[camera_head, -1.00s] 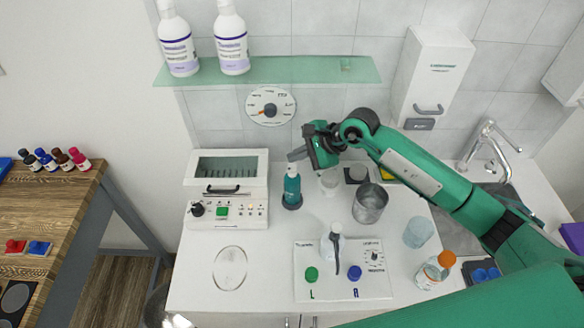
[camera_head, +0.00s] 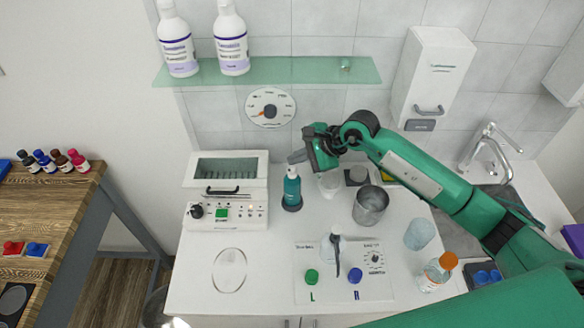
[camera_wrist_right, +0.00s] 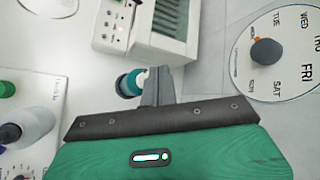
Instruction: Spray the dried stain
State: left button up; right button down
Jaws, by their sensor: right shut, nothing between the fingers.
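A teal bottle (camera_head: 291,190) with a pale top stands upright on the counter, right of the white oven-like device. It also shows in the right wrist view (camera_wrist_right: 127,85), partly behind my fingers. My right gripper (camera_head: 297,156) is shut and empty, with its fingertips just above or beside the bottle's top; I cannot tell if they touch. Its grey fingers show in the right wrist view (camera_wrist_right: 158,76). A pale oval mark (camera_head: 229,270) lies on the counter at the front left; I cannot tell for sure that it is the stain. My left gripper is not in view.
The white device (camera_head: 226,190) stands left of the bottle. A metal cup (camera_head: 371,205), a glass (camera_head: 419,233) and an orange-capped jar (camera_head: 436,272) stand to the right. A panel with knobs (camera_head: 320,290) lies in front. A glass shelf (camera_head: 290,70) with two large bottles hangs above.

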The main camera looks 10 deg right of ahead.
jog(key=shift+f+b, duration=0.35)
jog(key=shift+b, duration=0.05)
jog(key=shift+r, duration=0.1)
dwell(0.4)
jog(key=shift+r, duration=1)
jog(key=shift+r, duration=0.1)
jog(key=shift+r+p, duration=0.4)
jog(key=shift+r, duration=0.3)
notch_tip(320, 180, up, 4)
jog(key=shift+r+p, duration=0.2)
jog(key=shift+p, duration=0.1)
dwell(1.6)
